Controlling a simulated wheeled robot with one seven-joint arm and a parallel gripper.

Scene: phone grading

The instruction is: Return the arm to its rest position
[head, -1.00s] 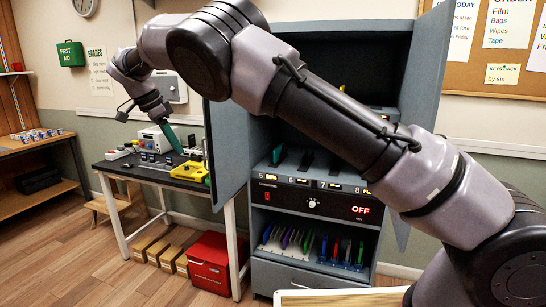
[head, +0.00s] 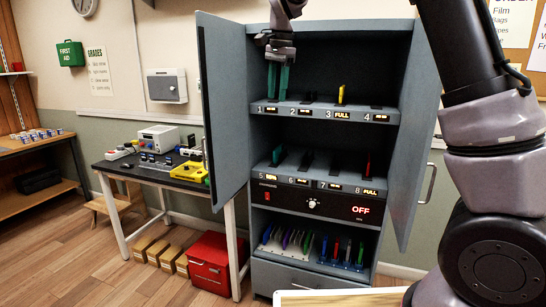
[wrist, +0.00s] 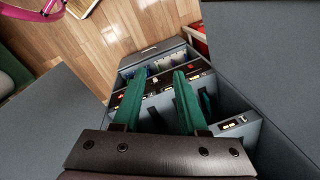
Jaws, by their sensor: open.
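My gripper (head: 277,90) is at the upper left of the open cabinet (head: 350,60), by the shelf place marked 1. Its two green fingers are spread apart in the wrist view (wrist: 157,90), with nothing held between them. A narrow dark green piece (wrist: 207,103) shows beside the right finger; I cannot tell what it is. My arm rises out of the top of the head view, so its middle part is hidden.
The left cabinet door (head: 230,110) and right door (head: 412,140) stand open beside the shelves. A yellow item (head: 341,93) stands at place 3 and a red one (head: 367,165) at place 8. A black bench (head: 150,172) stands left.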

